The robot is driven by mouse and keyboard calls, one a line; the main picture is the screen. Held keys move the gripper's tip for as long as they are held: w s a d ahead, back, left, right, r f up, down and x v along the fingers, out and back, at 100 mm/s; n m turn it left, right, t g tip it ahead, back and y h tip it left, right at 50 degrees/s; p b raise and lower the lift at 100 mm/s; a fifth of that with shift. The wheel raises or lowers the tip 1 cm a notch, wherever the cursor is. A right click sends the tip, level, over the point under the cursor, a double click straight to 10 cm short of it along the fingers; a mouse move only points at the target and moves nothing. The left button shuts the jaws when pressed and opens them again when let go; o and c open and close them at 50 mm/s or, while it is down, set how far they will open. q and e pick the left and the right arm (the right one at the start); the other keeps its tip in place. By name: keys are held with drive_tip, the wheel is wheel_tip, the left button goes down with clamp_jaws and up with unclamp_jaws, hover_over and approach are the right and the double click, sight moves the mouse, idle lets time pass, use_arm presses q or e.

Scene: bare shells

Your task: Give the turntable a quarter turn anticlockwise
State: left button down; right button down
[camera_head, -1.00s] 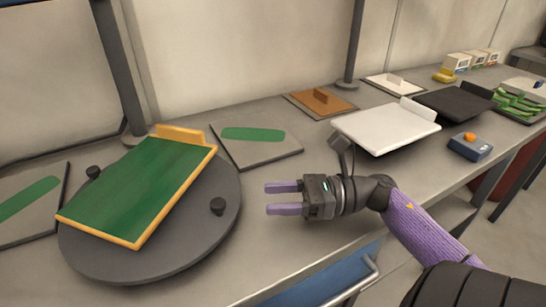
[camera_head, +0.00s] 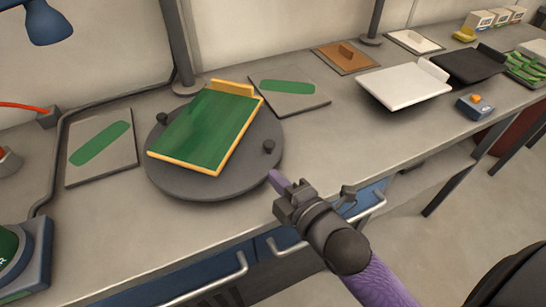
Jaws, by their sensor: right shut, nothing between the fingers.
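The turntable (camera_head: 248,168) is a round dark grey disc on the bench, left of centre. A green board with an orange rim and an orange upright lip (camera_head: 205,128) lies on it. Two dark knobs stand near the disc's edge, one at the left (camera_head: 162,119) and one at the right (camera_head: 268,147). My right gripper (camera_head: 274,179) is shut and empty at the disc's front right rim, a little in front of the right knob. My left gripper is out of view.
Flat grey plates with green stripes lie left (camera_head: 101,153) and right (camera_head: 289,95) of the turntable. A grey post (camera_head: 178,45) stands behind it. White (camera_head: 404,86) and black (camera_head: 468,65) trays are further right. Drawer handles (camera_head: 215,282) stick out below the bench's front edge.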

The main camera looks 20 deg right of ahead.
sight(272, 157)
drive_tip(key=x, duration=0.3)
drive_tip(key=shift+w+f+b, duration=0.1)
drive_tip(key=shift+w+b, duration=0.3)
drive_tip(key=shift+w+d+f+b, duration=0.25)
drive_tip(key=shift+w+d+b, duration=0.15)
drive_tip(key=shift+w+d, duration=0.75)
drive_tip(key=shift+w, duration=0.25)
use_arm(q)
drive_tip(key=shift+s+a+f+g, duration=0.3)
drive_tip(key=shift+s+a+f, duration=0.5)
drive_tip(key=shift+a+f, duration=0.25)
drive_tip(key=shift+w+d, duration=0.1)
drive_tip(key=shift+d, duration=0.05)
